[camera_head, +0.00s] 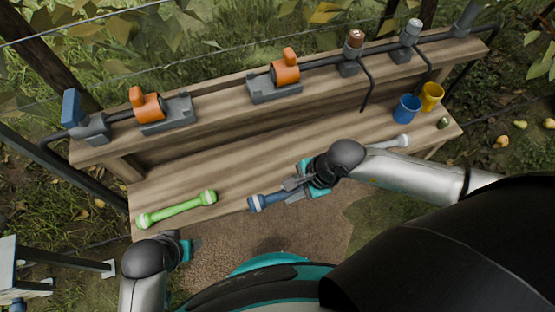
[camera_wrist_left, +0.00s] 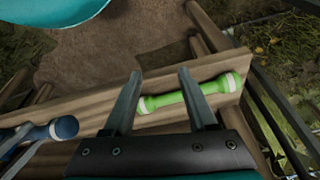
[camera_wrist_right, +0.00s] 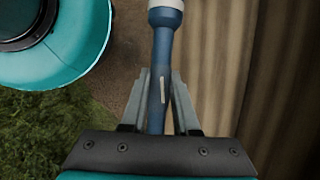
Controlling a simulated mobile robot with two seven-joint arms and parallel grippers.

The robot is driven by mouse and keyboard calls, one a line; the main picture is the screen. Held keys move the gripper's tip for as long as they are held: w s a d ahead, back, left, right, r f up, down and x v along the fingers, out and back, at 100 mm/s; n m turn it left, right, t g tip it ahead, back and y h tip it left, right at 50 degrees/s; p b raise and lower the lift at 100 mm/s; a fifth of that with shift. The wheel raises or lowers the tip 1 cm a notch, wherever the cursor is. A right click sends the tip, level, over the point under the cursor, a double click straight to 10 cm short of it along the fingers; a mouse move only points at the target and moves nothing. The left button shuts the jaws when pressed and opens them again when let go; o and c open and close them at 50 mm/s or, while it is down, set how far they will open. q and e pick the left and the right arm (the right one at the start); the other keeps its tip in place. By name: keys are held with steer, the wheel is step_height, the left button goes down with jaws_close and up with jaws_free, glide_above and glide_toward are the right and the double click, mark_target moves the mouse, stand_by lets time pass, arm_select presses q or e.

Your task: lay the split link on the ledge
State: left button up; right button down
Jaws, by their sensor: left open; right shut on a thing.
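My right gripper (camera_head: 292,190) is shut on a blue link (camera_head: 268,200) with pale ends, at the bench's front edge. In the right wrist view the blue link (camera_wrist_right: 160,55) runs between the fingers and has a pale slit-like mark on its shaft. A green link (camera_head: 177,209) lies on the lower board (camera_head: 225,176) at the left. A pale grey link (camera_head: 400,141) lies at the right, partly hidden by my right arm. My left gripper (camera_wrist_left: 158,75) is open and empty, near the green link (camera_wrist_left: 188,94). Which surface is the ledge, I cannot tell for sure.
The raised back shelf (camera_head: 215,108) carries a pipe with orange-handled valves (camera_head: 286,72) and other fittings. A blue cup (camera_head: 407,108), a yellow cup (camera_head: 432,96) and a small pear (camera_head: 443,123) stand at the right end. The middle of the lower board is clear.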

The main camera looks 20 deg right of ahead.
arm_select(q)
step_height(320, 180, up, 9)
steer(key=t+b, duration=0.2)
steer(key=b, duration=0.3)
arm_select(e)
glide_above(269, 167)
steer(key=d, duration=0.2)
steer(key=f, duration=0.1)
steer(key=s+f, duration=0.1)
steer(key=shift+a+f+b, duration=0.2)
steer(key=shift+f+b, duration=0.15)
steer(key=shift+f, duration=0.3)
steer(key=shift+f+b, duration=0.5)
steer(key=shift+f, duration=0.1)
steer(key=shift+f+b, duration=0.55)
steer(key=shift+f, duration=0.3)
steer(key=shift+f+b, duration=0.3)
arm_select(q)
steer(key=w+d+t+h, duration=0.4)
steer(key=w+d+t, duration=0.2)
steer(key=d, duration=0.3)
steer(key=shift+w+d+r+m+t+h, duration=0.3)
steer(key=shift+w+t+h, duration=0.1)
steer(key=shift+t, duration=0.4)
arm_select(e)
steer(key=shift+w+f, duration=0.1)
steer(key=shift+w, duration=0.1)
